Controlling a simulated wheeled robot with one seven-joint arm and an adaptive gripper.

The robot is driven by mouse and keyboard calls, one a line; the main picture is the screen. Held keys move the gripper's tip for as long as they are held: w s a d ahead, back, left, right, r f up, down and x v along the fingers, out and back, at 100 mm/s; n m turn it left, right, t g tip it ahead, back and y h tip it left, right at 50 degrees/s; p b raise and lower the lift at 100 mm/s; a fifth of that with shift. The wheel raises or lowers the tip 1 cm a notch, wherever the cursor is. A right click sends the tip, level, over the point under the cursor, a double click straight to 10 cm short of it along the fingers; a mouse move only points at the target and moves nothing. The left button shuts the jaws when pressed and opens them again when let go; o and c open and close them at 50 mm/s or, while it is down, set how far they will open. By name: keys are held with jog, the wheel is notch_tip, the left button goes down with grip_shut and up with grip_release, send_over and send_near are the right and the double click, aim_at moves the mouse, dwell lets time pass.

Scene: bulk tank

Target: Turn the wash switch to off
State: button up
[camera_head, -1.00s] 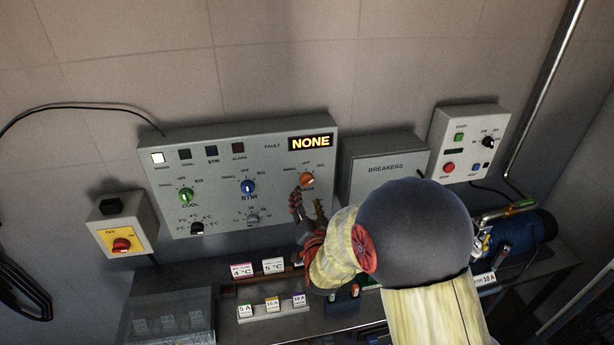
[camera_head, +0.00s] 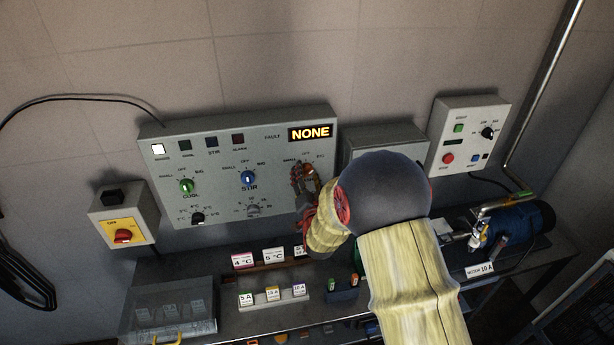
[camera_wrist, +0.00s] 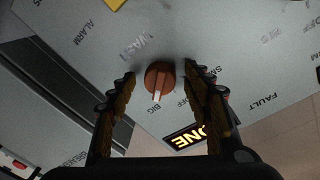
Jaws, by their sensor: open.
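The wash switch is an orange round knob (camera_wrist: 159,79) on the grey control panel (camera_head: 220,205), just under the FAULT display. In the wrist view, which shows the panel upside down, its white pointer line points at the BIG label; the OFF label lies beside it. WASH is printed by the knob. My gripper (camera_wrist: 160,72) is open, with one finger on each side of the knob and a gap showing on both sides. In the head view my gripper (camera_head: 302,180) is in front of the knob and hides part of it.
Green COOL (camera_head: 187,186) and blue STIR (camera_head: 248,178) knobs sit left of the wash switch. The breaker box (camera_head: 370,138) stands close on the right, partly behind my arm. A bench with label cards and fuse holders (camera_head: 273,299) lies below.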

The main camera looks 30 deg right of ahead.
jog(key=shift+c, duration=0.4)
jog(key=c, duration=1.1)
jog(key=shift+b, duration=0.35)
jog(key=n+b, duration=1)
jog(key=b, duration=0.1)
jog(key=shift+d+f+t, duration=0.15)
jog(key=shift+f+t, duration=0.05)
jog(key=shift+t, duration=0.2)
jog(key=o, duration=1.2)
